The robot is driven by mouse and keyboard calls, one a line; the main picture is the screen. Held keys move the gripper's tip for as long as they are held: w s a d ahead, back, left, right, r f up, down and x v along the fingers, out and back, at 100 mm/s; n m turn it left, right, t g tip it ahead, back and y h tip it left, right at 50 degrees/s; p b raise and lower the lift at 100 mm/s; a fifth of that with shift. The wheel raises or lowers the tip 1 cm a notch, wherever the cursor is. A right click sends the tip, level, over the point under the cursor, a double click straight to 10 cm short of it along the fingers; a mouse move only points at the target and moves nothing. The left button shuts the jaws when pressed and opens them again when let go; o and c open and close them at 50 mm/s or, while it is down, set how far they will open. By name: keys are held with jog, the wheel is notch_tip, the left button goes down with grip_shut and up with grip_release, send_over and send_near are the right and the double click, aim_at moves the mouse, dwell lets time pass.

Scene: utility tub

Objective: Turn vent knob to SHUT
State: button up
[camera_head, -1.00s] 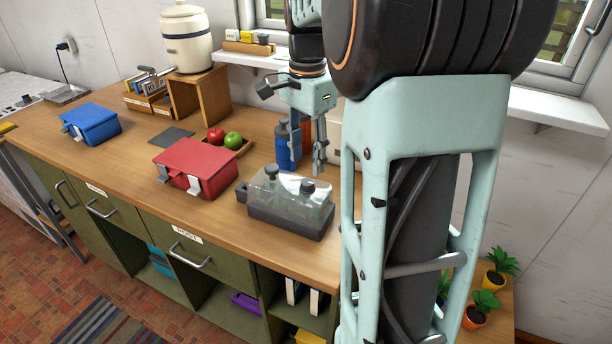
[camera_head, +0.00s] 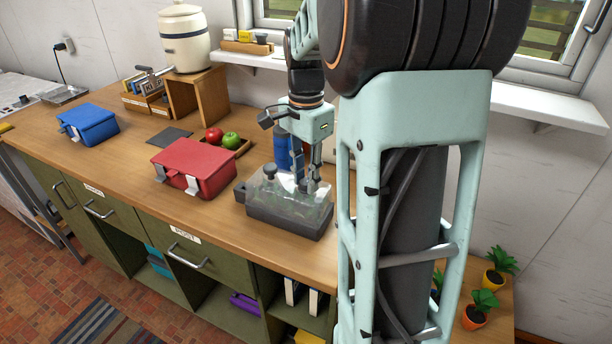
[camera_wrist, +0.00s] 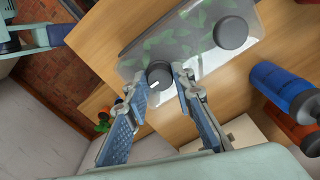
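The utility tub (camera_head: 288,216) has a dark grey base and a clear lid, with green leaves showing through. Two dark round knobs sit on the lid: a left knob (camera_head: 269,171) and a right knob (camera_head: 307,187). In the wrist view, one knob (camera_wrist: 231,33) stands apart from my gripper. The other knob (camera_wrist: 158,73), with a small white mark, appears between the fingertips. My gripper (camera_head: 306,182) is open and points down at the right knob; it also shows in the wrist view (camera_wrist: 161,81). I cannot tell whether a finger touches the knob. No SHUT label is readable.
A red box (camera_head: 195,167) stands left of the tub, and a blue bottle (camera_head: 283,147) stands close behind my gripper. The counter's front edge (camera_head: 290,258) is close to the tub.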

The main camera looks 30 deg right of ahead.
grip_shut()
jog(key=n+p, duration=0.1)
jog(key=n, duration=0.2)
jog(key=shift+n, duration=0.4)
jog(key=n+p, duration=0.1)
jog(key=n, duration=0.2)
jog(key=shift+n, duration=0.3)
jog(key=n, duration=0.3)
jog(key=shift+n+p, duration=0.3)
jog(key=shift+p, duration=0.05)
jog(key=n, duration=0.4)
jog(key=shift+n+p, duration=0.3)
jog(key=o, duration=0.8)
grip_release()
